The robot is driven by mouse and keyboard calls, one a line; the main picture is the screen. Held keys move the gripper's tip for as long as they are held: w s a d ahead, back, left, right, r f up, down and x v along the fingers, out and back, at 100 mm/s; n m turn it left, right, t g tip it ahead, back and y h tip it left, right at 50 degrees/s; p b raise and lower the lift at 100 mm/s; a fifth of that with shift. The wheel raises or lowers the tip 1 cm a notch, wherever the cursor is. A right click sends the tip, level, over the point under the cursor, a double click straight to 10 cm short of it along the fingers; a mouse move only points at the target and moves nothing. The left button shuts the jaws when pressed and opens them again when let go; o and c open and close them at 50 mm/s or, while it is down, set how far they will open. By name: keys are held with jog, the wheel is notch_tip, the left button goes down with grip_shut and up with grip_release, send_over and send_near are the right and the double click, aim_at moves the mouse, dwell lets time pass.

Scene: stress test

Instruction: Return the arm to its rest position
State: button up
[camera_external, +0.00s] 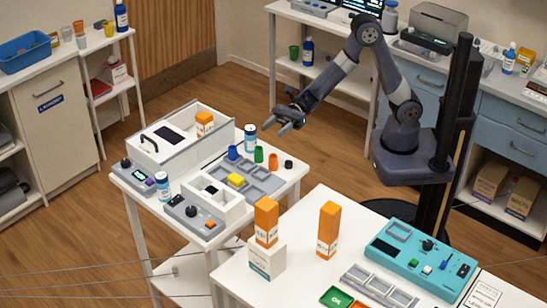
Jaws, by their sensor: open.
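My gripper (289,122) is at the end of my arm (345,65), which is bent over and reaches left from its mount on a dark column. The gripper hangs in the air above and behind the right end of the left white table (292,180). Its two fingers point left and are apart, with nothing seen between them. My arm touches nothing that I can see.
The left table carries a drawer box (180,140), a grey tray (262,182), small cups and bottles. The near table (300,270) holds two tall orange-and-white boxes (328,230) and a teal panel (420,255). A rear counter (330,20) stands behind my arm.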

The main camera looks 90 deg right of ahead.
jog(key=s+d+f+m+t+h, duration=0.1)
jog(key=d+f+m+t+h, duration=0.25)
jog(key=d, duration=0.45)
jog(key=s+d+f+m+t+h, duration=0.15)
jog(key=d+f+m+h, duration=0.3)
jog(key=d, duration=0.45)
jog(key=d+f+n+b, duration=0.1)
jog(key=d+f+b, duration=0.5)
jog(key=f+b, duration=0.5)
jog(key=shift+w+d+f+t+h+b, duration=0.15)
jog(key=shift+f+t+h+b, duration=0.15)
jog(key=shift+f+t+h, duration=0.1)
jog(key=shift+r, duration=0.1)
